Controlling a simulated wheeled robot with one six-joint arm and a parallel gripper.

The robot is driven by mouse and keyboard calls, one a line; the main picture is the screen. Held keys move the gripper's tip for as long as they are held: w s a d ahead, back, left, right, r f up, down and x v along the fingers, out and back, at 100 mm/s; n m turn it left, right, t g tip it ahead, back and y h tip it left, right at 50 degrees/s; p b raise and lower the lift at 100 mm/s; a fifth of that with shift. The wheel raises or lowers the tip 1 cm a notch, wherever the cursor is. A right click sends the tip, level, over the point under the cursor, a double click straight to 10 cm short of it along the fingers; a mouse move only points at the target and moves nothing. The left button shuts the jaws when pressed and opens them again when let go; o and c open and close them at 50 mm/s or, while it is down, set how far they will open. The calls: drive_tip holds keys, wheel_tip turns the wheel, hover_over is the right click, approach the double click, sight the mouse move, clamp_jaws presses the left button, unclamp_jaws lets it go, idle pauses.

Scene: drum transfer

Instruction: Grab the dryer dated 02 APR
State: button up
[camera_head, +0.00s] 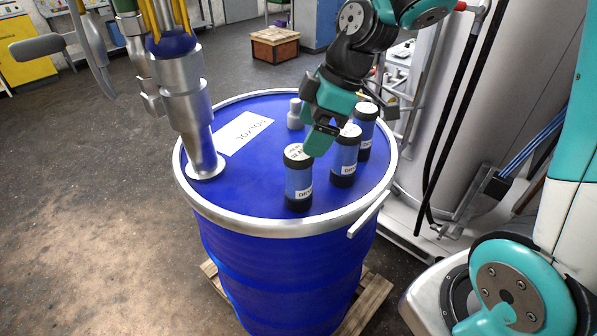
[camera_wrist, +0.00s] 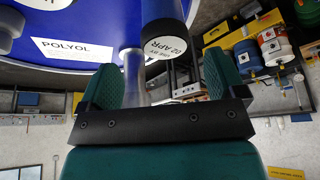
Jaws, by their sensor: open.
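Three dryers with blue bodies, black bands and white lids stand upright on the blue drum (camera_head: 240,185): a front one (camera_head: 299,181), a middle one (camera_head: 345,158) and a back one (camera_head: 366,132). In the wrist view a dryer lid (camera_wrist: 166,46) reads "USE BY 02 APR"; it lies ahead of the gap between my fingers, right of its middle. It looks like the front dryer, but the lid print is small in the head view. My gripper (camera_head: 318,142) is open and empty, just above and behind the front dryer; it also shows in the wrist view (camera_wrist: 162,88).
A small whitish bottle (camera_head: 295,114) stands behind the dryers. A metal pump pipe (camera_head: 195,125) rises from the drum's left side. A POLYOL label (camera_head: 243,132) lies on the lid. A metal lever (camera_head: 369,214) juts from the rim's right front. A large grey tank stands right.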

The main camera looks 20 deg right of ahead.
sight(299, 158)
drive_tip(key=shift+s+p+x, duration=0.15)
drive_tip(key=shift+p+x, duration=0.35)
drive_tip(key=shift+x, duration=1.25)
drive_tip(key=shift+s+p+x, duration=0.15)
drive_tip(key=shift+p+x, duration=0.3)
drive_tip(key=shift+x, duration=1.25)
drive_tip(key=c, duration=1.1)
drive_tip(key=shift+r, duration=0.1)
